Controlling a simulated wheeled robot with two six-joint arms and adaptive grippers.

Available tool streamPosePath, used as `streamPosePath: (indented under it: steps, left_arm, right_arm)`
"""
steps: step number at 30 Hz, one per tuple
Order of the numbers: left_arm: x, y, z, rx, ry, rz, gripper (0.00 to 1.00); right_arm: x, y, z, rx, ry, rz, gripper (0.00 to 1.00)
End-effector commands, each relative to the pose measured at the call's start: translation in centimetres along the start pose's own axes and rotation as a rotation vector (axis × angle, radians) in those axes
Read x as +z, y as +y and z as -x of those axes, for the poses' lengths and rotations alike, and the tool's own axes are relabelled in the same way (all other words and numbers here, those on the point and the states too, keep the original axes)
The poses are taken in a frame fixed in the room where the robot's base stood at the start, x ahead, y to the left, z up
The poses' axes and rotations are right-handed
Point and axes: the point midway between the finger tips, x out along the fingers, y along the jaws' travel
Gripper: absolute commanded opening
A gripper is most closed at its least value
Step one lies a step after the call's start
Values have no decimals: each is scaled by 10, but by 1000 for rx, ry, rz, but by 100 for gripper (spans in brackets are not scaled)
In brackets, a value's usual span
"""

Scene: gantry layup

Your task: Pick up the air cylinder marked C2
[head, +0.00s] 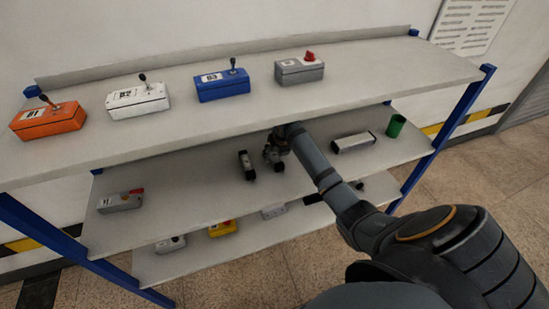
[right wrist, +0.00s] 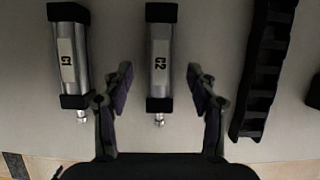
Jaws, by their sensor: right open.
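The air cylinder marked C2 (right wrist: 161,60) is silver with black end caps and a short rod at its lower end in the right wrist view. My right gripper (right wrist: 160,82) is open, with one finger on each side of the lower part of C2 and visible gaps between. A similar cylinder marked C1 (right wrist: 68,58) lies to the left, close to the left finger. In the head view, my right gripper (head: 274,153) is at the middle shelf, largely covering C2. My left gripper is not in view.
A black notched bar (right wrist: 264,70) lies right of the right finger. The upper shelf (head: 240,110) overhangs the middle shelf (head: 200,180). A silver block with black ends (head: 354,142) and a green cup (head: 396,126) stand to the right. A grey control box (head: 119,201) is at left.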

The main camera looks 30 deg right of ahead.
Motion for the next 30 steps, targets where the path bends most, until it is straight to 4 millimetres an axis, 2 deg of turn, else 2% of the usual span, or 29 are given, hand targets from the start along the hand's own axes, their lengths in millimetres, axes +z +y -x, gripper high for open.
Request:
streamPosePath:
  steps: [5,12,24,25,30]
  left_arm:
    - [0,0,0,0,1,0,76]
    - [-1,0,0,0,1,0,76]
    - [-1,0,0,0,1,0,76]
    - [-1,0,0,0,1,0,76]
    - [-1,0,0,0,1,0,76]
  right_arm:
    - [1,0,-21,0,-2,0,58]
    - [1,0,-23,-1,-3,0,57]
    - [1,0,-23,-1,-3,0,3]
    - [1,0,-23,-1,-3,0,0]
    - [1,0,-22,-1,-4,0,0]
